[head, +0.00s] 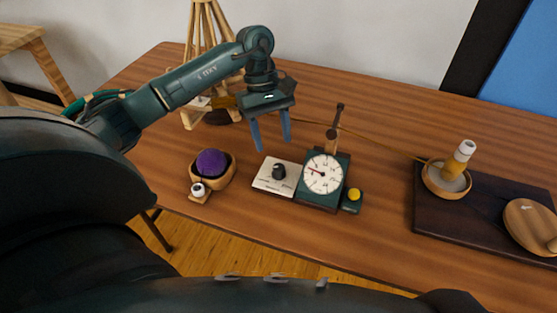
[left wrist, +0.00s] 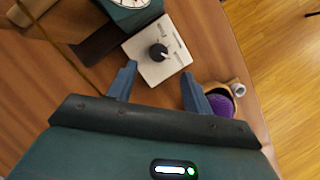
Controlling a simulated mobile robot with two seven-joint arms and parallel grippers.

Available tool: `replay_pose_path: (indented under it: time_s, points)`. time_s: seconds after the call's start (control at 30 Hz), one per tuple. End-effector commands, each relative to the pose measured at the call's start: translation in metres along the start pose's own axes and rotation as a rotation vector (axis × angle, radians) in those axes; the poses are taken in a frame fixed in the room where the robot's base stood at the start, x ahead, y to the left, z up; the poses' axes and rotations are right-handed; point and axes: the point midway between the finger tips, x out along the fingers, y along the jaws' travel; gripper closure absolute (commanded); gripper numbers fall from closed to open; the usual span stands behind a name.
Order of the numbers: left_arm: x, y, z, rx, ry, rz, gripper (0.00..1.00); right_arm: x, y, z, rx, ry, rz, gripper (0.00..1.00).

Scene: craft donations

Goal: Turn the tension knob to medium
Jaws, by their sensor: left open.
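The tension knob (head: 279,171) is a small black dial on a cream plate (head: 262,181), left of a dark green box with a white dial face (head: 323,174). In the left wrist view the knob (left wrist: 158,52) shows a light pointer line on the plate with several marks; the labels are too small to read. My left gripper (head: 271,145) is open and empty, fingers pointing down, above and behind the knob plate. In the left wrist view its two fingertips (left wrist: 157,72) are apart, with the knob beyond them and not touched. My right gripper is not in view.
A wooden bowl (head: 225,183) with a purple ball (head: 211,162) stands left of the plate. A yellow button (head: 354,194) sits right of the dial box. A dark board (head: 440,222) carries wooden dishes at right. A wooden stand rises behind my arm.

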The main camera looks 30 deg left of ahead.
Motion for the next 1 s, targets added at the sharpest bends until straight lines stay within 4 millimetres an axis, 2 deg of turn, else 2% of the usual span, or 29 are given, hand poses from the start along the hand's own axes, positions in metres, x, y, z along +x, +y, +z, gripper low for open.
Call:
replay_pose_path:
  time_s: [0.03, 0.2, 0.4, 0.77, 1.0]
  points:
    - [0.012, -0.001, 0.001, 0.0, -0.004, -0.003, 0.49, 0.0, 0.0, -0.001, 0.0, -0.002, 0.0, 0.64]
    - [0.044, 0.0, 0.001, 0.001, -0.004, -0.002, 0.49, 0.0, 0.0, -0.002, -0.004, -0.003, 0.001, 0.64]
    - [0.067, 0.001, 0.001, 0.001, -0.003, 0.001, 0.49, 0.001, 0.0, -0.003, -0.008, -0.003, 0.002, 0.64]
    - [0.072, 0.001, 0.001, 0.0, -0.001, 0.002, 0.49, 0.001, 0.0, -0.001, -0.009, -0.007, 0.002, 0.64]
    - [0.072, 0.001, 0.001, 0.0, -0.002, 0.002, 0.67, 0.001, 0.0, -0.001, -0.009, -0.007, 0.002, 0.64]
